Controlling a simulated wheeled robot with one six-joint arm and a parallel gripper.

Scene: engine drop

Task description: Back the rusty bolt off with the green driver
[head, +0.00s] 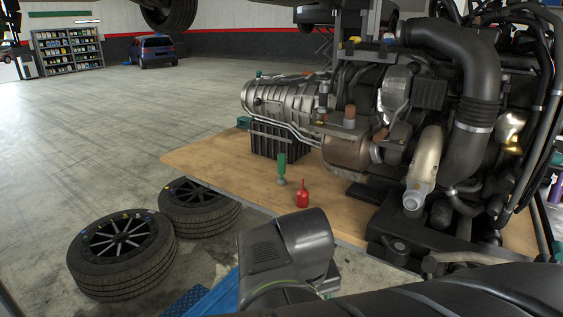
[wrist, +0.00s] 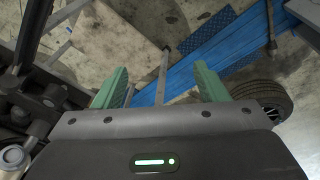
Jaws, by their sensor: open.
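A green driver (head: 282,167) stands upright on the wooden board, with its green handle up. A rust-brown, bolt-like piece (head: 349,116) stands up from the engine housing; I cannot tell for sure that it is the rusty bolt. My gripper (wrist: 163,84) shows in the wrist view with its two green fingers wide apart and nothing between them. Beyond the fingers are the floor and a blue strip. The driver and the bolt cannot be made out in the wrist view. The gripper's fingers cannot be made out in the head view.
A red oil can (head: 302,194) stands right of the driver on the wooden board (head: 205,155). The engine (head: 420,110) with its hoses fills the right side. A black crate (head: 277,139) sits under the gearbox. Tires (head: 120,252) lie on the floor at left. Open floor lies beyond.

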